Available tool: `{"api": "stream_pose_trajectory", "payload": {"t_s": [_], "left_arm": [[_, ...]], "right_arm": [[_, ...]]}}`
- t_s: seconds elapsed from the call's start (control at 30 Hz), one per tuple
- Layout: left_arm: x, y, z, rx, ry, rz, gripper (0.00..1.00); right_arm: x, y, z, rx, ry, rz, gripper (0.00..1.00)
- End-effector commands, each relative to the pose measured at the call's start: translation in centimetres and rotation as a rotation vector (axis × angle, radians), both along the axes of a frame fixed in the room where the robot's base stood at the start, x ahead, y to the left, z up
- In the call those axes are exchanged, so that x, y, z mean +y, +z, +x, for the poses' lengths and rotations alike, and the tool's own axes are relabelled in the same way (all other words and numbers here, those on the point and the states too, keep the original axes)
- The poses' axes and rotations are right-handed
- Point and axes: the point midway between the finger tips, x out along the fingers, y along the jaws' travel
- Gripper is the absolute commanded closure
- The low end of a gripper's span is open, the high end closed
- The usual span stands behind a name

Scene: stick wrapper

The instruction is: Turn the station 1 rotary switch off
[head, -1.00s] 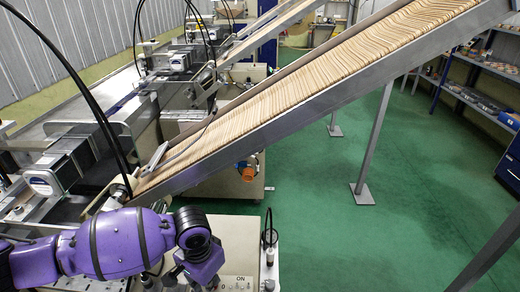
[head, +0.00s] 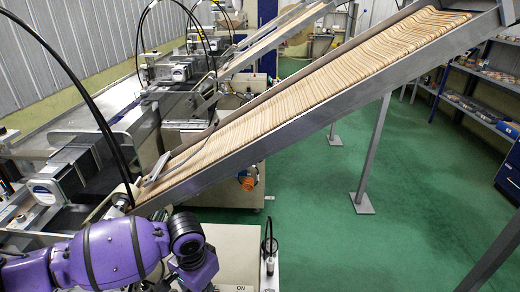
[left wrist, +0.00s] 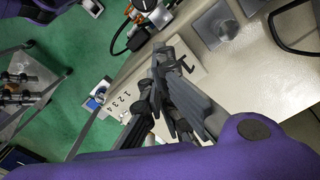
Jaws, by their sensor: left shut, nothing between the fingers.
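The station 1 control box shows its pale top with an "ON" label (head: 241,288) at the bottom edge of the head view. The left wrist view shows its panel (left wrist: 135,82) with the printed numbers 1 to 4. My left gripper (left wrist: 162,62) is shut and empty, close over this panel. I cannot make out the rotary switch: the gripper fingers cover part of the panel, and its position cannot be read. In the head view my purple left arm reaches over the box, and the gripper is below the frame. My right gripper is not in view.
A sloping chute full of wooden sticks (head: 330,90) rises to the right above the box. A black cable loop (head: 269,236) stands at the box's right edge. Machinery (head: 60,190) lies at left. The green floor (head: 310,225) at right is open around a metal post (head: 372,160).

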Motion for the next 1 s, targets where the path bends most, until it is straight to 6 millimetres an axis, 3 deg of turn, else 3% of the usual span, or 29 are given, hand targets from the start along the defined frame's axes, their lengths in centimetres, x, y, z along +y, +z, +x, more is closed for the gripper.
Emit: {"api": "stream_pose_trajectory", "payload": {"t_s": [0.3,0.5,0.83,1.0], "left_arm": [[0.0,4.1,0.3,-0.008,0.0,-0.002,1.0],[0.0,5.1,0.2,-0.006,0.0,-0.001,1.0],[-0.7,4.6,-0.4,-0.005,-0.012,-0.016,1.0],[-4.5,2.1,-3.9,-0.022,-0.073,-0.114,1.0]], "right_arm": [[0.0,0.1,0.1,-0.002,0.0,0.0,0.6],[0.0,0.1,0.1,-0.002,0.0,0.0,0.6],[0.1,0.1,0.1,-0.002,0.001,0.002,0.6],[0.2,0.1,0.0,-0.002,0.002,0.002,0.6]]}}
